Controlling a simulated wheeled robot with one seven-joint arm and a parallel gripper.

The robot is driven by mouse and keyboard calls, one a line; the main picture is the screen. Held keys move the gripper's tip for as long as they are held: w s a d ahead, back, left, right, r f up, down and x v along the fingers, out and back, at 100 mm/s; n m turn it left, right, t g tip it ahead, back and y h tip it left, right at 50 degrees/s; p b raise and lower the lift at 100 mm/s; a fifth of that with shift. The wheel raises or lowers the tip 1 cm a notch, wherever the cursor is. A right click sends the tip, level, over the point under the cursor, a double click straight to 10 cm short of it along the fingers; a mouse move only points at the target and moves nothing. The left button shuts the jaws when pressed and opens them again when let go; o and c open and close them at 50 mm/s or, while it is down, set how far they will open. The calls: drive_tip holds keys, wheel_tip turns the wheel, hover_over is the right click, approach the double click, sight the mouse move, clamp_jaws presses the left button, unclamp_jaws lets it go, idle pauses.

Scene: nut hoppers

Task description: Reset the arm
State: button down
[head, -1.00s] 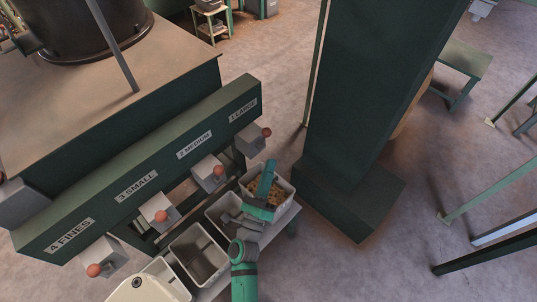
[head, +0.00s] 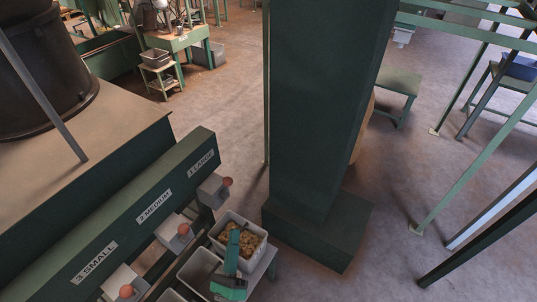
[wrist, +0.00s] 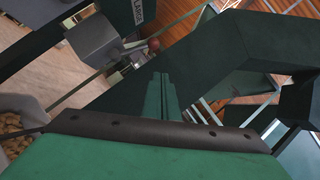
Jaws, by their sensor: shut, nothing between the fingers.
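My green gripper (head: 232,250) shows at the bottom of the head view, over the left side of a grey bin of nuts (head: 257,254). Its fingers point up and away, together and empty. In the wrist view my gripper (wrist: 160,84) is shut, with its fingers side by side and nothing between them. The bin of nuts (wrist: 10,132) shows in part at the left edge of the wrist view. The rest of my arm is mostly outside the head view.
The hopper front (head: 130,222) carries labels 1 LARGE, 2 MEDIUM and 3 SMALL, with red-knobbed chutes. More bins (head: 197,270) stand beside the nut bin. A thick dark green column (head: 322,120) rises just to the right. Open floor (head: 225,110) lies beyond the hopper.

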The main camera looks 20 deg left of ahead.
drive_tip(key=shift+d, duration=0.1)
drive_tip(key=s+d+f+n+g+h, duration=0.1)
drive_tip(key=s+d+n+g+h, duration=0.2)
drive_tip(key=s+d+n, duration=0.6)
drive_tip(key=s+d+f+n+g+h, duration=0.1)
drive_tip(key=s+d+n+g+h, duration=0.2)
drive_tip(key=s+d+n, duration=0.7)
drive_tip(key=d+n, duration=0.3)
drive_tip(key=d, duration=0.2)
drive_tip(key=shift+s+h, duration=0.15)
drive_tip(key=shift+h, duration=0.25)
